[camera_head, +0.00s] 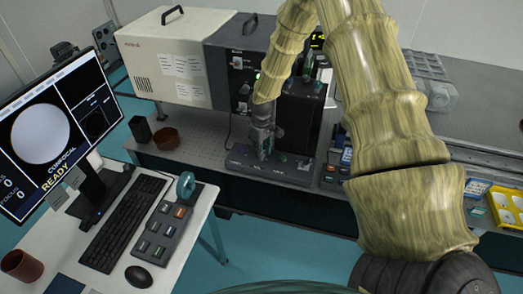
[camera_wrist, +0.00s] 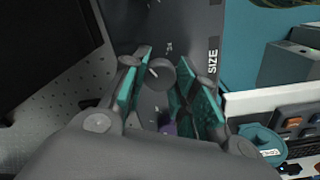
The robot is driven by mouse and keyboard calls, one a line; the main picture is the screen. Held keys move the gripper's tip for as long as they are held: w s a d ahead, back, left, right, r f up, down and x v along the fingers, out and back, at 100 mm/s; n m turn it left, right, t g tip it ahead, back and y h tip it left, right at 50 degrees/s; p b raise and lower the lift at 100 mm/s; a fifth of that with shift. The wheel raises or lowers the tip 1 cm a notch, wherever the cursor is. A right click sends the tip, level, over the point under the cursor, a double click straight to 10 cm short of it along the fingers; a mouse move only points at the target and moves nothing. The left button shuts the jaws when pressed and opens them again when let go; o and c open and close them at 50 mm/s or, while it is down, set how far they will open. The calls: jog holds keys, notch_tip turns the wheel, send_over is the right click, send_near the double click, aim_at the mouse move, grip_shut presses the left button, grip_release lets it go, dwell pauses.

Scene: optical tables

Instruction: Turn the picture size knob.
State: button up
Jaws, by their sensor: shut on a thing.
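The picture size knob (camera_wrist: 160,73) is round and grey with a pale pointer line. It sits on a dark grey panel (camera_head: 240,156) beside the printed word SIZE in the wrist view. My gripper (camera_head: 263,143) reaches down onto this panel from above. In the wrist view its teal-padded fingers (camera_wrist: 162,82) stand on both sides of the knob and are shut on it. In the head view the knob is hidden behind my gripper.
Behind the panel stand a dark instrument box (camera_head: 235,62) and a cream cabinet (camera_head: 160,60). A white desk (camera_head: 190,215) with a monitor (camera_head: 42,140), a keyboard (camera_head: 122,222) and a button pad (camera_head: 168,226) is at the left. Trays (camera_head: 505,210) lie at the right.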

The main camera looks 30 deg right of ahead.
jog(key=o, duration=1.1)
jog(key=shift+d, duration=0.1)
jog(key=shift+c, duration=0.2)
notch_tip(320, 180, up, 12)
dwell(0.3)
